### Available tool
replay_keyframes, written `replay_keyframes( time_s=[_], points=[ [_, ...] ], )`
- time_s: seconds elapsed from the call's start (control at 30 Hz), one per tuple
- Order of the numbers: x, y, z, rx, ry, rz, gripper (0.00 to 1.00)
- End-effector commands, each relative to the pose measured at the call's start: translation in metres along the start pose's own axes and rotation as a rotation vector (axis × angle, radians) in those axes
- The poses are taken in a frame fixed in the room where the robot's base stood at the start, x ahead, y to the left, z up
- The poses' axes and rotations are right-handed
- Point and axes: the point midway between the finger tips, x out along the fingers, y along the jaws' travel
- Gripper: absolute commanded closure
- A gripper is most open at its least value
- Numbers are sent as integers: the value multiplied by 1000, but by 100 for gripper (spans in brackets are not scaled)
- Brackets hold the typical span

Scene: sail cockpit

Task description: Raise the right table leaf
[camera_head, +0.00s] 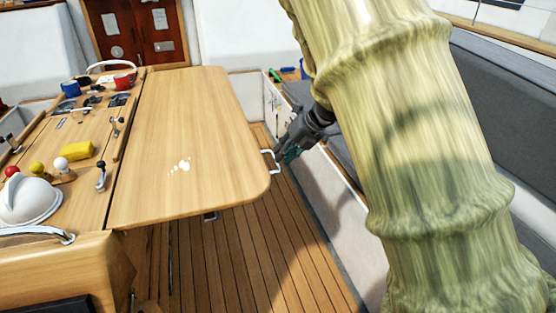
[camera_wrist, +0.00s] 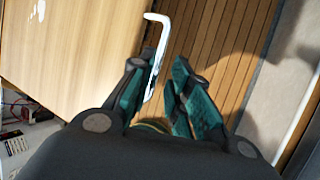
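The right table leaf (camera_head: 190,130) is a pale wooden panel that looks about level with the table top, with white marks on it. A white handle (camera_head: 272,161) sits at its right edge. My gripper (camera_head: 284,152) is at the handle, just right of the leaf. In the wrist view, the leaf (camera_wrist: 80,50) fills the upper left, and the white handle (camera_wrist: 161,50) runs down along the left finger. My gripper's fingers (camera_wrist: 165,75) show a gap between them, with no firm hold on the handle visible. Whether the handle lies between them is unclear.
The table's fixed middle (camera_head: 85,140) carries a yellow block (camera_head: 77,151), a white dome (camera_head: 28,201), levers and cups. A grey-cushioned bench (camera_head: 340,150) runs along the right, partly behind my arm. The slatted floor (camera_head: 235,260) between is clear.

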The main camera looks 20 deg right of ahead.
Motion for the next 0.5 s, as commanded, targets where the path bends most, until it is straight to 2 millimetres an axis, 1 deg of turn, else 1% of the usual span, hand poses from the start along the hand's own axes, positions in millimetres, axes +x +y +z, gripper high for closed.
replay_keyframes(
  time_s=[0.03, 0.2, 0.33, 0.5],
  points=[
    [-11, 0, 1, -1, -3, -1, 81],
    [-38, 0, 0, 0, -2, -1, 81],
    [-52, 0, 0, 0, -2, -1, 81],
    [-60, 0, 0, -1, 1, -1, 81]
  ],
)
